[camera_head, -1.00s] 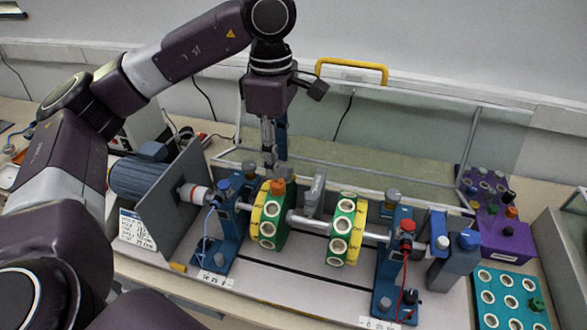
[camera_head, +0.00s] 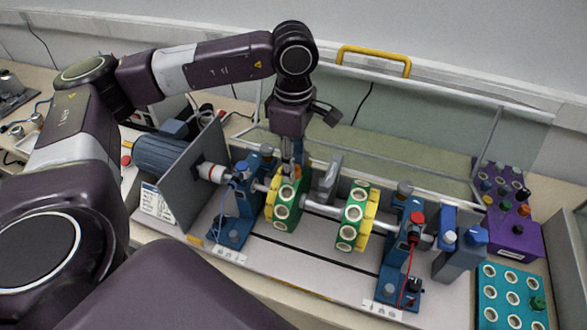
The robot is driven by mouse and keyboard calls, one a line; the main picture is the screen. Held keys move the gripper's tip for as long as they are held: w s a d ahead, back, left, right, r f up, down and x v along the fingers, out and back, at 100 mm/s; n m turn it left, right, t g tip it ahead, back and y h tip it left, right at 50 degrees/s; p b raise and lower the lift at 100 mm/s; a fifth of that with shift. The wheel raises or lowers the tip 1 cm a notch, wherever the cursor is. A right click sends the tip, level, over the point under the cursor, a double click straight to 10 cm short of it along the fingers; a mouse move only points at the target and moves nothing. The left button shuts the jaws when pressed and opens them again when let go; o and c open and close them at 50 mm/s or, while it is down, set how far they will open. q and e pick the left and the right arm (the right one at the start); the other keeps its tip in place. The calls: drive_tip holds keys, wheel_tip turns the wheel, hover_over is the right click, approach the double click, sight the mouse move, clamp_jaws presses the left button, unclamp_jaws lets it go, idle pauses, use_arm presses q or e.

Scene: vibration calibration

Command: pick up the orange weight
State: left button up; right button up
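An orange weight (camera_head: 296,172) sits at the top of the left disc (camera_head: 287,204), which is green and yellow with white-ringed holes, on the horizontal shaft. My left gripper (camera_head: 292,165) points down at the top of this disc, right at the orange weight. Its fingers overlap the weight and partly hide it, so I cannot tell whether they are closed on it. Another orange weight (camera_head: 524,209) stands in the purple holder (camera_head: 513,238) at the right. My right gripper is not in view.
A second green and yellow disc (camera_head: 356,215) sits further right on the shaft. Blue bearing stands (camera_head: 238,215) flank the discs. A clear guard with a yellow handle (camera_head: 375,55) stands behind. A grey motor plate (camera_head: 185,185) is at left, a teal tray (camera_head: 490,308) at right.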

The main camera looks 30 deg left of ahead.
use_arm(q)
drive_tip(key=c, duration=0.6)
drive_tip(key=shift+r, duration=0.1)
drive_tip(key=shift+c, duration=0.3)
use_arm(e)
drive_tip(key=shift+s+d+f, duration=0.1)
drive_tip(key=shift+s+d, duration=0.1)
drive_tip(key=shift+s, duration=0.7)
